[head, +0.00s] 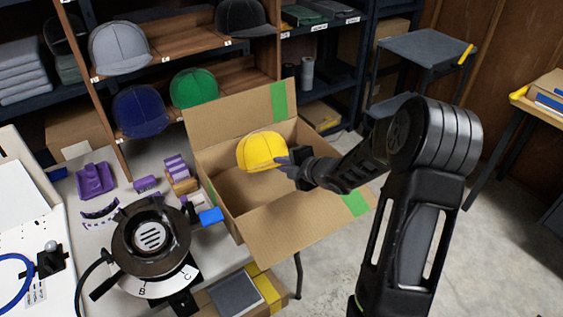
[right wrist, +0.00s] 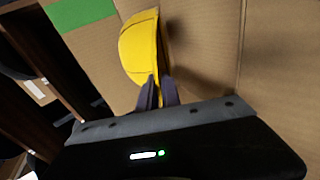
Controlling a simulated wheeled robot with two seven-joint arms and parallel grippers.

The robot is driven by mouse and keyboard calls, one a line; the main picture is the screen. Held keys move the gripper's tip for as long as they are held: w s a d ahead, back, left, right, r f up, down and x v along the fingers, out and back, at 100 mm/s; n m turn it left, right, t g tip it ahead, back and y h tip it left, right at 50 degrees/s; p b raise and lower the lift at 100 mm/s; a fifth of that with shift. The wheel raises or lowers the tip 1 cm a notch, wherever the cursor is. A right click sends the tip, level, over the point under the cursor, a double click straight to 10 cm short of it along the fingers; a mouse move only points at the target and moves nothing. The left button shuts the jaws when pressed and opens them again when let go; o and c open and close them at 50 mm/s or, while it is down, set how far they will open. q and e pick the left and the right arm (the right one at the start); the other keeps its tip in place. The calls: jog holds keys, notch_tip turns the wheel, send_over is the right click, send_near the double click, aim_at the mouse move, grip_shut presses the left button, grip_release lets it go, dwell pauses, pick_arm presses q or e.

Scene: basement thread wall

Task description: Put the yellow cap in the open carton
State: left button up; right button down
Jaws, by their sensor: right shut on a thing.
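The yellow cap (head: 261,151) is over the opening of the open carton (head: 238,132) in the head view, near its back wall. My right gripper (head: 281,161) is shut on the cap's edge and holds it. In the right wrist view the yellow cap (right wrist: 140,47) sits between the fingertips of my right gripper (right wrist: 155,88), with the carton's cardboard (right wrist: 205,50) behind it. The carton's flaps are spread open, and the part of its floor that shows looks empty. I cannot tell the cap's exact height above the floor. My left gripper is not in view.
A black cap press (head: 150,240) stands left of the carton on the table. Purple parts (head: 95,179) and a blue block (head: 211,217) lie nearby. Shelves behind hold grey, black, blue (head: 140,111) and green caps (head: 194,88). Open floor (head: 500,230) shows at right.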

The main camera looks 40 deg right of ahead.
jog(key=c, duration=1.5)
grip_release()
jog(key=shift+s+r, duration=0.1)
jog(key=v, duration=0.7)
jog(key=shift+s+r, duration=0.1)
jog(key=shift+s, duration=0.15)
